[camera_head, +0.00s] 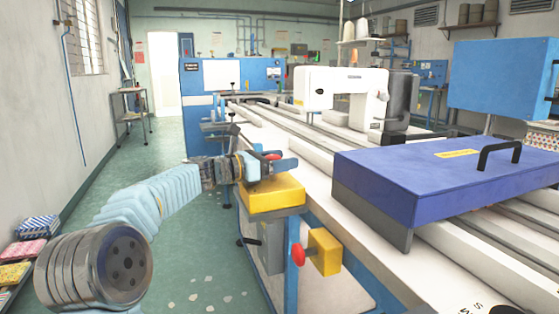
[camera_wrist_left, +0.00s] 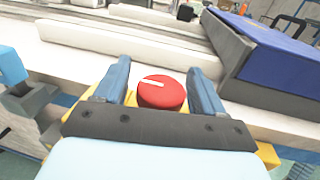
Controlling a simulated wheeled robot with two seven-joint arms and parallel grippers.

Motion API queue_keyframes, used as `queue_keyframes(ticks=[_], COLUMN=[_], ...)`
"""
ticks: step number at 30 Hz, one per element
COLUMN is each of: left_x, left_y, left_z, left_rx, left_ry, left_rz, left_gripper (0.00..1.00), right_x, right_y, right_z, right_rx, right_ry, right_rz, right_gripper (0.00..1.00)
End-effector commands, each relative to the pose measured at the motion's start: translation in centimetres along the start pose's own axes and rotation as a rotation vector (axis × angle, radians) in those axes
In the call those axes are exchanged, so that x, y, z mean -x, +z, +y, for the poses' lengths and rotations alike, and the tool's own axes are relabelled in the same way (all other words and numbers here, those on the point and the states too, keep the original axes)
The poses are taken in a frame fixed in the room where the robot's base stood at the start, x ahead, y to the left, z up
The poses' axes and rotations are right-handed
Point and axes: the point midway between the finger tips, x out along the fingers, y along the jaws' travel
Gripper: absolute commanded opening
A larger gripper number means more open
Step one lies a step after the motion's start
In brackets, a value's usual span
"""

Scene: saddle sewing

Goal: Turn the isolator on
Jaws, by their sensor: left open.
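The isolator is a yellow box (camera_head: 272,196) at the near left edge of the long table, with a round red knob on top. In the left wrist view the red knob (camera_wrist_left: 162,95) bears a white line that lies nearly crosswise, slightly tilted. My left gripper (camera_head: 277,160) is over the box. Its two blue fingers (camera_wrist_left: 160,72) are open, one on each side of the knob, with a visible gap on both sides. In the head view the gripper hides most of the knob. My right gripper is not in view.
A second yellow box (camera_head: 325,250) with a red button (camera_head: 298,254) is on the table's side, below and right. A blue-purple cover (camera_head: 430,180) with a black handle lies to the right. A white sewing machine (camera_head: 342,88) stands behind. The floor at left is mostly free.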

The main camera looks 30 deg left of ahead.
Motion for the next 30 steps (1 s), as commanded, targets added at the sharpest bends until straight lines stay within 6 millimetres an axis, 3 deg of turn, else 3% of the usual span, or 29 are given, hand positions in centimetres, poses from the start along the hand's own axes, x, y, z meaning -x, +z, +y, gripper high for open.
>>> queue_keyframes(ticks=[2, 15, 30], left_x=[0.0, 0.0, 0.0], left_y=[0.0, -0.1, -0.5], left_z=[0.0, 0.0, 0.1], left_rx=[0.0, 0.0, 0.001], left_ry=[0.0, -0.001, 0.097], left_rz=[0.0, 0.002, 0.004], left_gripper=[0.67, 0.0, 0.0], right_x=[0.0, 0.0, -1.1], right_y=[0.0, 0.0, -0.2], right_z=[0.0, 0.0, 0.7], right_rx=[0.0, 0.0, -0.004], right_ry=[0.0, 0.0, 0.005], right_rz=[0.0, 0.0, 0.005], right_gripper=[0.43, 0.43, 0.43])
